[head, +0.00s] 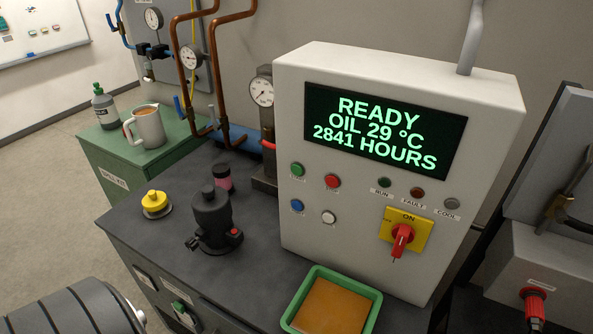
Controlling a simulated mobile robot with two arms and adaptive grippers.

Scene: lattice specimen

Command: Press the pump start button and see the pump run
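A grey-white control box (290,120) stands on the dark bench top. Its screen (385,131) reads READY, OIL 29 °C, 2841 HOURS. At the left of its front are a green button (297,169), a red button (332,181), a blue button (297,206) and a white button (328,217). The small labels under them are hard to read. The RUN lamp (384,182) is dark green and looks unlit. The FAULT lamp (417,192) and COOL lamp (452,203) also look unlit. A red rotary switch (402,238) sits on a yellow plate marked ON. Neither gripper is in view.
A green tray (374,305) with an orange-brown pad lies before the box. A black canister-like device (212,220), a yellow-topped item (155,203) and a pink-red jar (222,178) stand left of it.

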